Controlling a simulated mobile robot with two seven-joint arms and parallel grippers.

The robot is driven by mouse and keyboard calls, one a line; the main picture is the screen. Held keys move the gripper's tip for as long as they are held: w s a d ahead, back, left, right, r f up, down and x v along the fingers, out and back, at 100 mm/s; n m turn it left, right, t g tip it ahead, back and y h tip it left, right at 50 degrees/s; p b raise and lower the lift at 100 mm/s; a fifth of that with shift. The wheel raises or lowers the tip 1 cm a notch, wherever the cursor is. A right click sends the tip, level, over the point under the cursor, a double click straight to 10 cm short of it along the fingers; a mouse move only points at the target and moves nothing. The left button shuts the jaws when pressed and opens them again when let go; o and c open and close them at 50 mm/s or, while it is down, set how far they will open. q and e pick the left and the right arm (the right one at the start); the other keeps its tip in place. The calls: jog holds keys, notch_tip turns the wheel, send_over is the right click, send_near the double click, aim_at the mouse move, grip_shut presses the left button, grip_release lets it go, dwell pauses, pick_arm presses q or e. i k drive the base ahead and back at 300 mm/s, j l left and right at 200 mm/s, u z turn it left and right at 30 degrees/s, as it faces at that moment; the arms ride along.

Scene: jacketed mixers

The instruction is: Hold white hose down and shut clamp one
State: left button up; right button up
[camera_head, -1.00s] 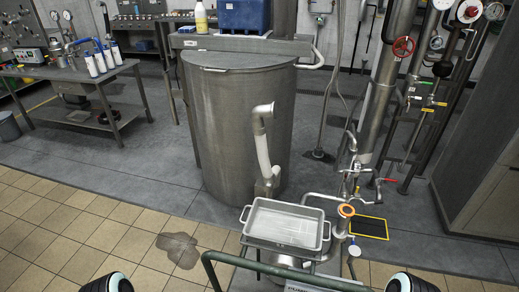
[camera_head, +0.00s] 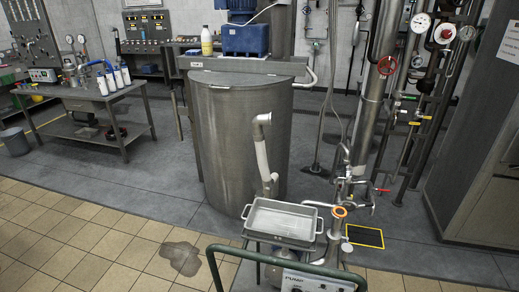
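A whitish hose (camera_head: 262,155) stands in front of the large steel tank (camera_head: 235,125). Its upper end bends over towards the right, and its lower end runs down behind a shallow metal tray (camera_head: 283,222). To the right of the tray is an upright pipe fitting with an orange ring (camera_head: 340,212), joined to small metal pipework (camera_head: 350,185). I cannot tell which part is clamp one. Neither of my grippers shows in the head view, and nothing is seen touching the hose.
A green rail (camera_head: 285,265) crosses the front, with a box marked PUMP (camera_head: 318,281) behind it. Pipes with gauges and a red valve wheel (camera_head: 387,65) stand at the right. A bench with white bottles (camera_head: 110,82) is at the left. The tiled floor (camera_head: 95,240) at front left is clear apart from a stain.

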aim_at(261, 120)
jog(key=i+j+u, duration=0.3)
jog(key=j+u, duration=0.15)
jog(key=i+j+u, duration=0.4)
jog(key=j, duration=0.2)
jog(key=i+j+u, duration=0.6)
jog(key=i+u, duration=0.25)
jog(key=i+l+z, duration=0.1)
jog(key=i+z, duration=0.6)
jog(key=z, duration=0.15)
jog(key=i+j+z, duration=0.2)
jog(key=i+z, duration=0.25)
jog(key=k, duration=0.05)
